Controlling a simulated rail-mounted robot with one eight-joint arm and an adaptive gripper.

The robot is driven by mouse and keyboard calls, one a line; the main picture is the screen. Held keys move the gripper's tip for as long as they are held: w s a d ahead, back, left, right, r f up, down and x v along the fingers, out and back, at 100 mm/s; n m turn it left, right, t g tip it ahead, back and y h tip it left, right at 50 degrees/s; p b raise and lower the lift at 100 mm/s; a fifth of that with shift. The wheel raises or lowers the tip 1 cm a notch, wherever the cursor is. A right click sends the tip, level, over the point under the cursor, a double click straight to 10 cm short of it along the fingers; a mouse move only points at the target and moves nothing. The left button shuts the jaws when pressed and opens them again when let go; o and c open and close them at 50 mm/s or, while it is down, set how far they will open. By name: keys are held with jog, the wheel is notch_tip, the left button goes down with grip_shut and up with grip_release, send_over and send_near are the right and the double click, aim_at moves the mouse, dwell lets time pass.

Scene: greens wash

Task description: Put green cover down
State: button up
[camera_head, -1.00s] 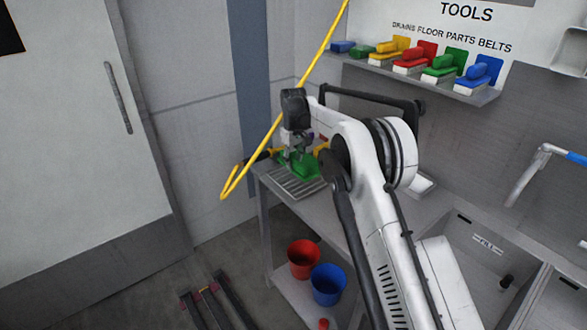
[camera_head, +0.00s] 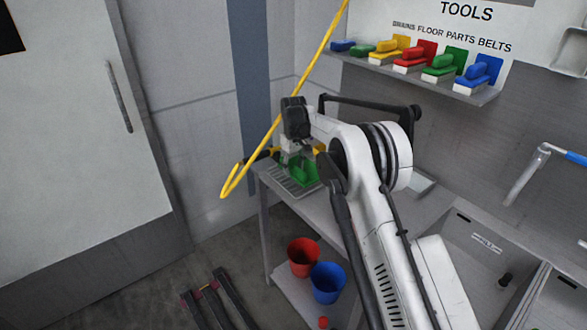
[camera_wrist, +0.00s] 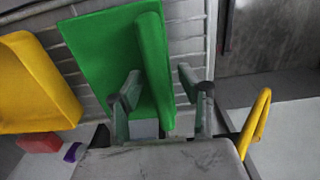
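The green cover (camera_wrist: 105,60) is a flat plate with a raised ridge along its right side in the wrist view. It appears to lie on the slatted metal rack (camera_wrist: 185,30); whether it rests fully flat I cannot tell. My gripper (camera_wrist: 158,75) has its fingers apart, one on each side of the ridge, with a visible gap at the right finger. In the head view the green cover (camera_head: 303,173) shows below my gripper (camera_head: 297,160), partly hidden by it, over the rack (camera_head: 283,186) at the bench's left end.
A yellow piece (camera_wrist: 35,85) lies left of the cover, with a red block (camera_wrist: 40,143) near it. A yellow hose (camera_head: 275,125) hangs by the bench corner. Red (camera_head: 303,258) and blue (camera_head: 328,284) buckets stand below. A sink (camera_head: 480,250) is at right.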

notch_tip(320, 180, up, 12)
jog(key=b, duration=0.1)
dwell(0.4)
jog(key=shift+r, duration=0.15)
jog(key=s+d+r+m+t, duration=0.1)
jog(key=s+d+r, duration=0.35)
jog(key=r, duration=0.25)
jog(key=s+d+r+m+t, duration=0.1)
jog(key=s+d+r, duration=0.3)
jog(key=d+r, duration=0.25)
jog(key=s+d+r+m+t, duration=0.1)
jog(key=s+d+r, duration=0.25)
jog(key=s, duration=0.25)
jog(key=s+d+r+m+t, duration=0.1)
jog(key=s+d+r, duration=0.25)
jog(key=s, duration=0.35)
jog(key=s+d+f+m+t, duration=0.1)
jog(key=s+d, duration=0.2)
jog(key=s, duration=0.4)
jog(key=s+d+f+m, duration=0.1)
jog(key=s+d, duration=0.3)
jog(key=s, duration=0.4)
jog(key=s+d+f+m+t, duration=0.1)
jog(key=s+d+f, duration=0.1)
jog(key=s+f, duration=0.2)
jog(key=s+d+f+m+t, duration=0.1)
jog(key=s+f, duration=0.4)
jog(key=s, duration=0.6)
jog(key=shift+d+m, duration=0.3)
jog(key=shift+d, duration=0.05)
